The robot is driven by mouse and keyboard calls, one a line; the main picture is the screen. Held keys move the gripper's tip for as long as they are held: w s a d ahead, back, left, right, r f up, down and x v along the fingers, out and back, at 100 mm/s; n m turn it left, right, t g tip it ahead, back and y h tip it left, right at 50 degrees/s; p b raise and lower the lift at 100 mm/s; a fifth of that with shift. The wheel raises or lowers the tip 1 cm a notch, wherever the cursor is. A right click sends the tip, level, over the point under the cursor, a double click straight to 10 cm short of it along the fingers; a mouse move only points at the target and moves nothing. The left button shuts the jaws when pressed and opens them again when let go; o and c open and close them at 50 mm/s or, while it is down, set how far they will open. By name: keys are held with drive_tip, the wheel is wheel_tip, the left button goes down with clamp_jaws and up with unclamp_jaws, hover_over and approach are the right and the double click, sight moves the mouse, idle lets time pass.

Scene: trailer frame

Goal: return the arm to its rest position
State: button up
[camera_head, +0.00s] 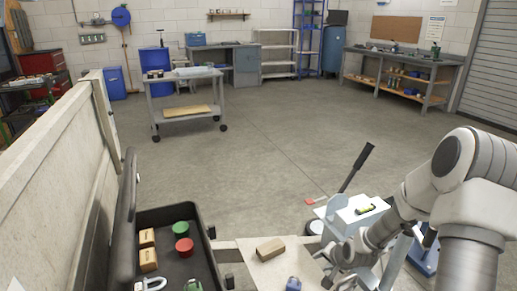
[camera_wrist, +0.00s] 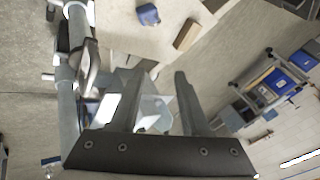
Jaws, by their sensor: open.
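My gripper (camera_wrist: 155,73) is open in the wrist view. Its two dark fingers are apart, with nothing held between them. In the head view my pale arm (camera_head: 455,165) reaches in from the right and bends down toward the lower middle, beside the light work surface (camera_head: 240,262). The gripper's fingers are hard to make out there. A brown block (camera_head: 270,249) and a small blue object (camera_head: 293,284) lie on that surface, apart from the gripper. The wrist view also shows the brown block (camera_wrist: 187,35) and the blue object (camera_wrist: 148,14) beyond the fingertips.
An open black case (camera_head: 205,232) at lower left holds wooden blocks, a green disc (camera_head: 180,227) and a red disc (camera_head: 184,247). A pale panel (camera_head: 50,175) stands at left. A small white stand (camera_head: 355,208) with a black lever is close to my arm. The middle floor is clear.

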drive_tip(key=s+a+r+n+h, duration=0.15)
drive_tip(key=s+r, duration=0.25)
drive_tip(key=r, duration=0.4)
drive_tip(key=s+r+n+g+h, duration=0.1)
drive_tip(key=s+r+n, duration=0.15)
drive_tip(key=r, duration=0.45)
drive_tip(key=s+r+n+h, duration=0.1)
drive_tip(key=s+r, duration=0.3)
drive_tip(key=r, duration=0.4)
drive_tip(key=s+a+r+n+y, duration=0.1)
drive_tip(key=s+r, duration=0.3)
drive_tip(key=s, duration=0.4)
drive_tip(key=s+a+r+n, duration=0.2)
drive_tip(key=s+a+r, duration=0.1)
drive_tip(key=s, duration=0.6)
drive_tip(key=shift+s+a+r+y, duration=0.15)
drive_tip(key=shift+a+r+y, duration=0.15)
drive_tip(key=shift+r, duration=0.6)
